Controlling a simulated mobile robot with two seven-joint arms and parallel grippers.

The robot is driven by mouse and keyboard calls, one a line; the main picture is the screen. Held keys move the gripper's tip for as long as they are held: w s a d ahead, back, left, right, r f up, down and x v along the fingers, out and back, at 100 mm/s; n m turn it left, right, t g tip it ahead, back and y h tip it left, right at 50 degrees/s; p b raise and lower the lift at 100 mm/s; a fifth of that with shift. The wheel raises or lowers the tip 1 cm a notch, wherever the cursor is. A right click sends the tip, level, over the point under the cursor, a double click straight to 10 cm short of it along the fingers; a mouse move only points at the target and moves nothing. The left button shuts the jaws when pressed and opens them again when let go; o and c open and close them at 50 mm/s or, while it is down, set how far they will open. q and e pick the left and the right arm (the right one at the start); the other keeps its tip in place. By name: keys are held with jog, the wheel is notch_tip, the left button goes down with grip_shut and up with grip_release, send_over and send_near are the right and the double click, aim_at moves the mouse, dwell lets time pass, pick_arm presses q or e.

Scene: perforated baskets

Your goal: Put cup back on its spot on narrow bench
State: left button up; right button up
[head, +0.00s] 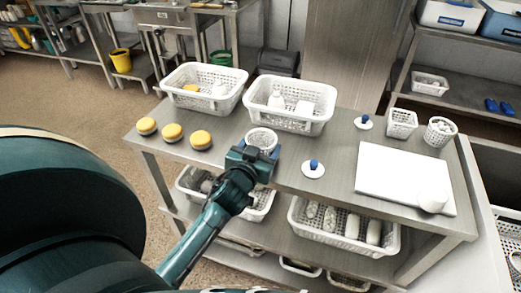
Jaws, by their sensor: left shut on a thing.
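A round white perforated cup (262,135) is near the front edge of the narrow steel bench (335,150), left of its middle. My left gripper (260,152) reaches it from the front and is shut on it. The cup looks upright; its lower part is hidden behind the gripper, so I cannot tell whether it touches the bench top. My right gripper is not in view.
Two white baskets (204,75) (290,121) stand behind the cup. Several yellow-topped round things (172,132) are at left. Blue-knobbed white discs (313,170), a white board (403,175) and small perforated containers (440,132) are at right. Loaded baskets (343,241) fill the lower shelf.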

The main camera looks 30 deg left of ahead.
pick_arm(q)
jog(key=shift+f, duration=0.45)
jog(key=o, duration=1.3)
